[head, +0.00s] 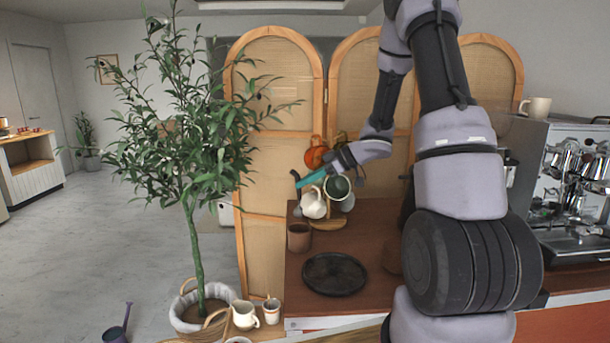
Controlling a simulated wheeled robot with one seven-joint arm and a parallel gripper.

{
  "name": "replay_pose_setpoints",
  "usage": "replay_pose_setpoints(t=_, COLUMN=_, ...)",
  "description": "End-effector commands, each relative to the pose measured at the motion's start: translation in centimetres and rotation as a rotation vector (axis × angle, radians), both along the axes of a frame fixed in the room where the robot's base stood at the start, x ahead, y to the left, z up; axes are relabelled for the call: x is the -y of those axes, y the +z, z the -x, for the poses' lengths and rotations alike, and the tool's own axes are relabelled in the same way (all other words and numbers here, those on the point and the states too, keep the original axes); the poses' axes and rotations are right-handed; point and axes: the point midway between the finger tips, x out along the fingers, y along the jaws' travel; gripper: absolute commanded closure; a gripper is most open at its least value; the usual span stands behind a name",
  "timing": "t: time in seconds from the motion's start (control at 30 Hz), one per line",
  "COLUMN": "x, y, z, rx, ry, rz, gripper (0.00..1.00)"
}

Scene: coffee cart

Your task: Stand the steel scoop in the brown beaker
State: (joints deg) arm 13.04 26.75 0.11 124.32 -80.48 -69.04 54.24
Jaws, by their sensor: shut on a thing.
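The brown beaker (299,237) stands upright on the brown counter (300,272), near its left edge. My gripper (301,181), with a teal part, is above the beaker and slightly right of it, clearly apart from it. It is shut on a small dark thing at its tip, which I take for the steel scoop (295,175). Most of the scoop is hidden or too small to make out, and I see no other scoop on the counter. The beaker's inside is hardly visible.
Close behind and below my gripper hang several mugs, among them a white one (313,203), a green one (337,187) and an orange one (315,156). A round black tray (334,274) lies in front of the beaker. A leafy plant (185,130) stands left; an espresso machine (575,190) stands right.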

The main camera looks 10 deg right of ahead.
Motion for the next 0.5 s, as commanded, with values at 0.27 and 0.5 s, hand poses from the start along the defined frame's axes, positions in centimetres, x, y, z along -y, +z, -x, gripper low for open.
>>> replay_pose_setpoints(t=0.27, x=0.0, y=-2.3, z=0.0, rx=-0.002, ry=0.000, rz=0.000, gripper=1.00)
replay_pose_setpoints(t=0.5, x=0.0, y=-4.3, z=0.0, rx=-0.002, ry=0.000, rz=0.000, gripper=1.00)
